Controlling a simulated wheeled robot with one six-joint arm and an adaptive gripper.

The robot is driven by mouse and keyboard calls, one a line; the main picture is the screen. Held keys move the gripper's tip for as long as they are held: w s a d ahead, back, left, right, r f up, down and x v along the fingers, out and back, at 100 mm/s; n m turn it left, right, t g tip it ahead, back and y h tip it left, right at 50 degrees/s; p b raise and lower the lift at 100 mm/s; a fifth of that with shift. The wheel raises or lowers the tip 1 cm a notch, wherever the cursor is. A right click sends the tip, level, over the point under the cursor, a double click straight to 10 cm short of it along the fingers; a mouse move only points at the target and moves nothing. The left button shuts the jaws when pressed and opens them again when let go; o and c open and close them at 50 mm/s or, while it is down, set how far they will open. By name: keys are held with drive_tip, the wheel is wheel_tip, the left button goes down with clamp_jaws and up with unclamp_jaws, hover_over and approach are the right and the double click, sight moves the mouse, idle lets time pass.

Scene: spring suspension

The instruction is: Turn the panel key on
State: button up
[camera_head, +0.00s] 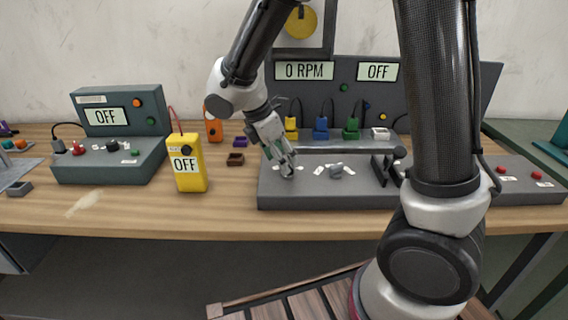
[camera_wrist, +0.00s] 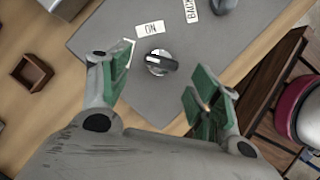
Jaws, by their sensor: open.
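The panel key (camera_wrist: 159,62) is a round silver switch with a dark bar handle on the grey panel (camera_head: 330,198). In the wrist view the "ON" label (camera_wrist: 150,29) lies just beyond it, and a partly visible white label lies to its left. The handle points roughly sideways, not straight at "ON". My gripper (camera_wrist: 165,88) is open, its green-padded fingers apart on either side below the key, touching nothing that I can see. In the head view my gripper (camera_head: 286,168) is low over the panel's left part and hides the key.
A grey knob (camera_head: 336,170) and a black lever (camera_head: 385,168) stand to the right on the panel. Displays read "0 RPM" (camera_head: 304,71) and "OFF" (camera_head: 379,72). A yellow meter (camera_head: 188,165), a small brown box (camera_head: 235,159) and a grey-green console (camera_head: 110,160) are to the left.

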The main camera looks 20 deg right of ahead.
drive_tip(key=shift+x, duration=1.4)
drive_tip(key=c, duration=1)
drive_tip(key=shift+c, duration=0.2)
drive_tip(key=shift+m, duration=0.3)
drive_tip(key=m, duration=0.2)
drive_tip(key=m+g, duration=0.2)
drive_tip(key=m, duration=0.1)
drive_tip(key=shift+w+m, duration=0.3)
drive_tip(key=shift+w, duration=0.05)
drive_tip(key=m+g, duration=0.1)
drive_tip(key=m, duration=0.1)
drive_tip(key=m+g+y, duration=0.1)
drive_tip(key=m, duration=0.2)
drive_tip(key=shift+w+d+m, duration=0.2)
drive_tip(key=shift+m, duration=0.1)
drive_tip(key=shift+y, duration=0.3)
